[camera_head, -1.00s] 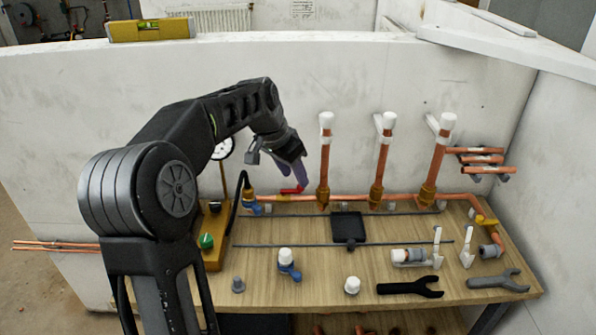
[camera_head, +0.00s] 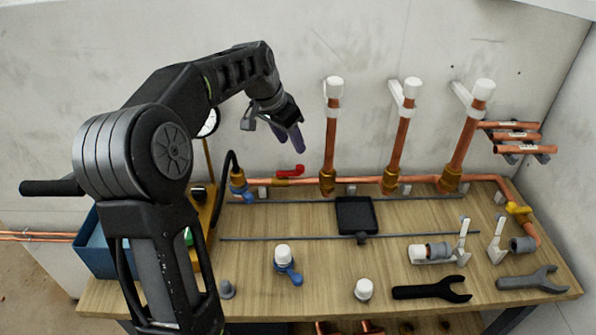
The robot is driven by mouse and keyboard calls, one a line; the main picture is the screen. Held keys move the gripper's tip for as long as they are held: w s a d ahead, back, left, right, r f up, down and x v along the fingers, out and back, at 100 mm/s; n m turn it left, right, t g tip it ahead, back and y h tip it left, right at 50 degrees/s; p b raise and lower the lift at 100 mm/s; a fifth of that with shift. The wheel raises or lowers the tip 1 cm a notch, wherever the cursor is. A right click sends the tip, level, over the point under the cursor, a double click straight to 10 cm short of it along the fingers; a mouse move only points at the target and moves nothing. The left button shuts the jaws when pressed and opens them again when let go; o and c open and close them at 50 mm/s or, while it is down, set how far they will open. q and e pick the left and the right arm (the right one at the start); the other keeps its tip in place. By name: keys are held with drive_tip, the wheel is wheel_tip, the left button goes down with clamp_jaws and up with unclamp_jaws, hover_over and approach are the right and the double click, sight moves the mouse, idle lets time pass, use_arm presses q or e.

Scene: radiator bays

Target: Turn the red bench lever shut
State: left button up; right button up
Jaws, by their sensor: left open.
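The red bench lever (camera_head: 291,171) sits on the horizontal copper pipe (camera_head: 358,180) at the back of the wooden bench, left of the first upright pipe. Its handle points roughly along the pipe. My left gripper (camera_head: 288,143) is above the lever, with its purple fingers pointing down. It is open and empty, and a gap shows between the fingertips and the lever. My right gripper does not show.
Three upright copper pipes with white caps (camera_head: 333,87) stand right of the lever. A gauge (camera_head: 209,122) and black hose are at left. A black tray (camera_head: 357,215), a white-capped blue valve (camera_head: 284,260) and wrenches (camera_head: 432,289) lie on the bench. The front middle has some bare wood.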

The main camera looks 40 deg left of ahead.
sight(300, 166)
use_arm(q)
wheel_tip(300, 166, down, 2)
drive_tip(key=shift+f+b, duration=0.25)
drive_tip(key=shift+b, duration=0.5)
drive_tip(key=shift+p+x, duration=0.35)
drive_tip(key=shift+x, duration=3.6)
drive_tip(key=shift+c, duration=0.2)
clamp_jaws()
